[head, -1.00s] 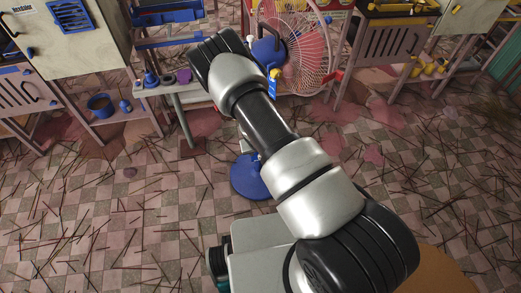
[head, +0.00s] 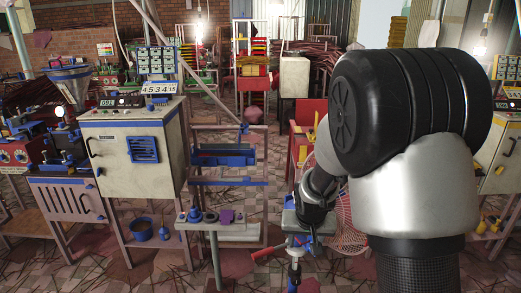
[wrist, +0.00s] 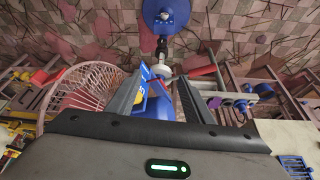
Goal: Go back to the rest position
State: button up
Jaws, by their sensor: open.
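My gripper (wrist: 163,85) shows in the wrist view as two dark fingers spread apart, with no object clearly held between them. Blue parts with a yellow patch show behind and between the fingers; I cannot tell how close they are. In the head view my arm rises large on the right and bends down to the left, partly hiding a pink-caged fan (head: 350,230). The fan also shows left of the fingers in the wrist view (wrist: 80,95). The fingers are not clear in the head view.
A small stand (head: 225,227) with blue and purple pieces stands left of my arm. A white cabinet (head: 130,150) with a blue vent is farther left. A blue disc base (wrist: 165,12) lies on the stick-strewn floor. Red tables and benches stand behind.

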jog(key=s+d+r, duration=0.1)
jog(key=s+r, duration=1.1)
jog(key=r, duration=0.4)
jog(key=s+r+n+p, duration=0.1)
jog(key=s+r, duration=0.2)
jog(key=s, duration=0.4)
jog(key=s+r, duration=0.3)
jog(key=s, duration=0.5)
notch_tip(320, 180, up, 18)
jog(key=p, duration=1.8)
jog(key=shift+w+d+t+y, duration=0.25)
jog(key=shift+w+t+y, duration=0.05)
jog(key=shift+t+y, duration=0.1)
jog(key=shift+f, duration=0.15)
